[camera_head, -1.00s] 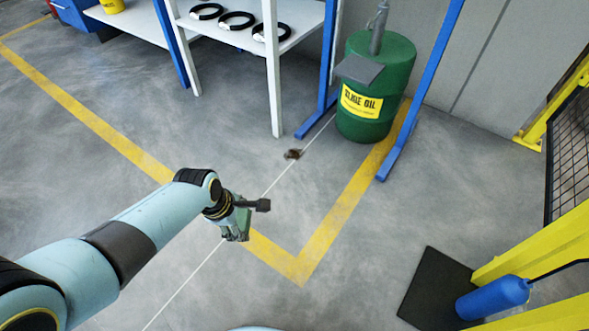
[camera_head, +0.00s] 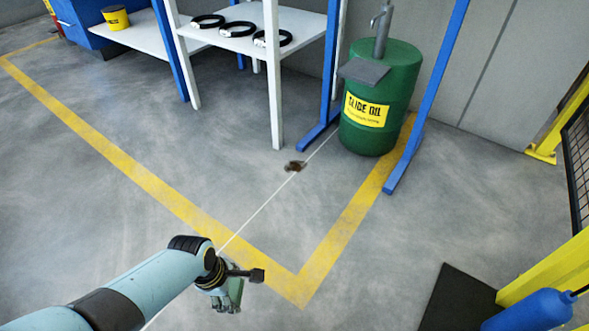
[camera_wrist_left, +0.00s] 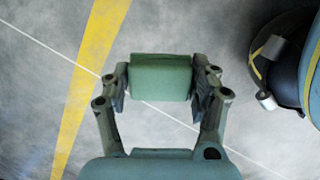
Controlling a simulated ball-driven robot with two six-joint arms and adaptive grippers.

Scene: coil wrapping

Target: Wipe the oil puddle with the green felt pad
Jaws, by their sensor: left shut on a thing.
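The oil puddle (camera_head: 294,166) is a small dark brown spot on the grey floor, near the foot of the white shelf and left of the green drum. My left gripper (camera_head: 232,296) is low in the head view, well in front of the puddle and apart from it. In the left wrist view my left gripper (camera_wrist_left: 160,82) is shut on the green felt pad (camera_wrist_left: 160,70), a green block between its two fingers. The puddle does not show in the left wrist view. My right gripper is not in view.
The green oil drum (camera_head: 378,100) stands behind and right of the puddle. A blue upright (camera_head: 425,100) stands right of the drum. The white shelf (camera_head: 275,80) holds black rings. A black mat (camera_head: 458,300) lies at lower right. Floor between gripper and puddle is clear.

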